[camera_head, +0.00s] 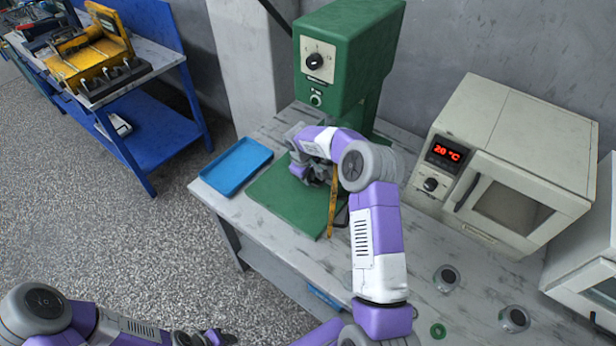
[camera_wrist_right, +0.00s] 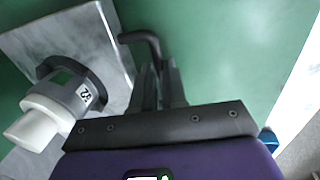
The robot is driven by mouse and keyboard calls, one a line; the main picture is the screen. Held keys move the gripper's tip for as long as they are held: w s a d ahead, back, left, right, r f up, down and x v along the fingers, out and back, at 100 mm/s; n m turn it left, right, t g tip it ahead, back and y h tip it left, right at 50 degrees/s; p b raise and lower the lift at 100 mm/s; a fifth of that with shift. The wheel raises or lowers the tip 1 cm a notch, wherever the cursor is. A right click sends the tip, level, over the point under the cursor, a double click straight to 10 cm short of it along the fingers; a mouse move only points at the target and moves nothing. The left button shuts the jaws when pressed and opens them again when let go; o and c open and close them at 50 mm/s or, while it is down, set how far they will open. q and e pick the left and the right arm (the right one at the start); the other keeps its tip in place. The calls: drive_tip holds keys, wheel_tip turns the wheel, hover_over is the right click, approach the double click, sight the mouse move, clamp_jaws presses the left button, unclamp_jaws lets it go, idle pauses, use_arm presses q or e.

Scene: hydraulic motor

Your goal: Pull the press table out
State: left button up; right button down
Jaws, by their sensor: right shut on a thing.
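The green press (camera_head: 345,40) stands at the back of the workbench, with a dial on its head and a green base plate (camera_head: 285,205). In the right wrist view the press table (camera_wrist_right: 70,35) is a grey metal plate above the green base. It carries a dark grey ring part (camera_wrist_right: 75,90) with a label and a white cylinder (camera_wrist_right: 40,118). My right gripper (camera_wrist_right: 158,80) is shut on the black bent handle (camera_wrist_right: 143,38) of the press table. In the head view my right gripper (camera_head: 318,172) is under the press head, and my arm hides the table. My left gripper (camera_head: 205,338) is low at the bottom left, away from the press; its jaws are unclear.
A blue tray (camera_head: 237,167) lies left of the press base. A yellow strip (camera_head: 333,205) shows beside my right arm. Small round parts (camera_head: 447,278) lie on the front right of the bench.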

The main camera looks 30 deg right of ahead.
drive_tip(key=s+a+b, duration=0.1)
drive_tip(key=s+a, duration=0.1)
drive_tip(key=a, duration=0.3)
drive_tip(key=s+a+b, duration=0.1)
drive_tip(key=s+a, duration=0.1)
drive_tip(key=a, duration=0.4)
drive_tip(key=s+a+b, duration=0.2)
drive_tip(key=s+a, duration=0.1)
drive_tip(key=a, duration=0.2)
drive_tip(key=shift+a, duration=0.25)
drive_tip(key=c, duration=1.2)
unclamp_jaws()
drive_tip(key=shift+w, duration=0.1)
drive_tip(key=shift+o, duration=0.2)
wheel_tip(320, 180, up, 8)
drive_tip(key=a+p, duration=0.1)
drive_tip(key=shift+s+a+f, duration=0.15)
drive_tip(key=shift+s+f, duration=0.1)
drive_tip(key=shift+s, duration=0.05)
